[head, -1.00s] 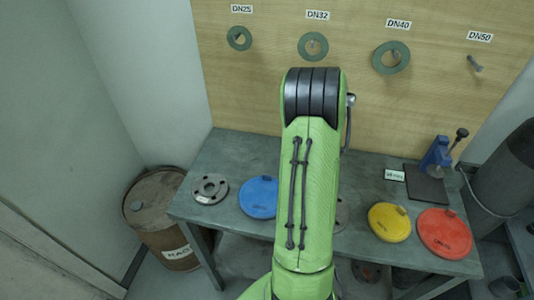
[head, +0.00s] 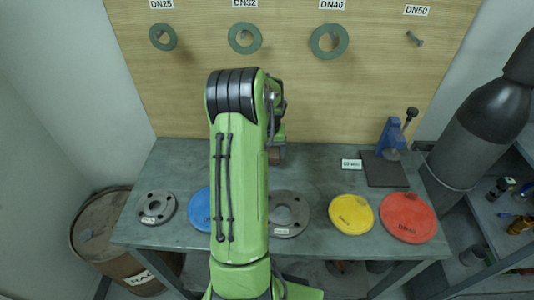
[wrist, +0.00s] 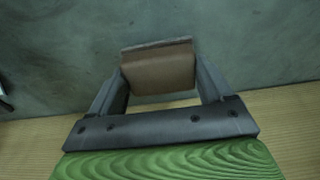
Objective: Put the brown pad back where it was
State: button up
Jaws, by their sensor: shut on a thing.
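The brown pad (wrist: 160,74) is a small block, held between the two fingers of my gripper (wrist: 158,82) in the wrist view. The fingers are shut on its two sides. The grey-green bench top fills the view beyond it; I cannot tell the height of the pad above it. In the head view my gripper (head: 277,150) is partly hidden behind my green arm, over the back middle of the bench, with a little of the pad showing.
The bench (head: 330,170) holds a grey flange (head: 155,207), a partly hidden blue disc (head: 199,209), another grey flange (head: 298,214), a yellow disc (head: 351,214) and a red disc (head: 408,218). A blue press (head: 386,140) stands on a dark mat (head: 385,177). The middle back is clear.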

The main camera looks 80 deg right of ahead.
jog(key=shift+f, duration=0.35)
jog(key=o, duration=0.9)
notch_tip(320, 180, up, 12)
jog(key=a+p, duration=0.1)
jog(key=p, duration=0.1)
jog(key=shift+s+a+r, duration=0.15)
jog(key=shift+s+a, duration=0.05)
